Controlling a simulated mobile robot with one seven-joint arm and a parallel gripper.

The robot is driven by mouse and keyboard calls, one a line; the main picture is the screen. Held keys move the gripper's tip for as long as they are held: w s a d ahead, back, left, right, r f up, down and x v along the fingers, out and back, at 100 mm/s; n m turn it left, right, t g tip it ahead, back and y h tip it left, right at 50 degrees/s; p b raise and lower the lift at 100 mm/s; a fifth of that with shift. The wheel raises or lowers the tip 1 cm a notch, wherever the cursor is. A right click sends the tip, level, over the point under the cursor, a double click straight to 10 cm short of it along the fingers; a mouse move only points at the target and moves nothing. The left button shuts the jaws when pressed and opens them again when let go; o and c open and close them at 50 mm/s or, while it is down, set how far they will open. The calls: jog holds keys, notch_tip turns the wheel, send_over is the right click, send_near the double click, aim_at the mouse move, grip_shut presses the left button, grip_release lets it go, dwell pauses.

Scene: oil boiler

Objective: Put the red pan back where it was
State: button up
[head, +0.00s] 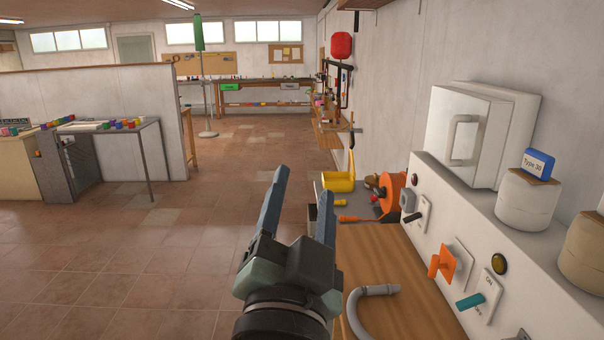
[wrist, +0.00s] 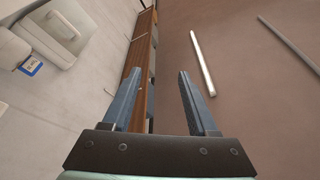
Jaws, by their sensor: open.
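I cannot make out a red pan for certain in either view. A rounded red object (head: 341,46) is up by the far right wall in the head view; it is too small to tell what it is. My gripper (head: 303,185) is open, with its two blue-grey fingers apart and pointing ahead. It is in the air left of the wooden workbench (head: 400,290). In the wrist view my gripper (wrist: 158,72) has nothing between its fingers.
On the bench are a yellow container (head: 338,182), an orange disc (head: 392,193) and a grey curved pipe (head: 370,300). A sloped panel with an orange lever (head: 443,263) and teal handle (head: 470,301) borders the right. Open tiled floor (head: 160,260) lies left.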

jog(key=s+r+n+t+y, duration=0.1)
jog(key=s+r+n+t, duration=0.2)
jog(key=r, duration=0.6)
jog(key=s+r+n+t+y, duration=0.1)
jog(key=s+r+n+t, duration=0.2)
jog(key=s+r+n, duration=0.2)
notch_tip(320, 180, up, 4)
jog(key=s, duration=0.2)
jog(key=shift+s, duration=0.3)
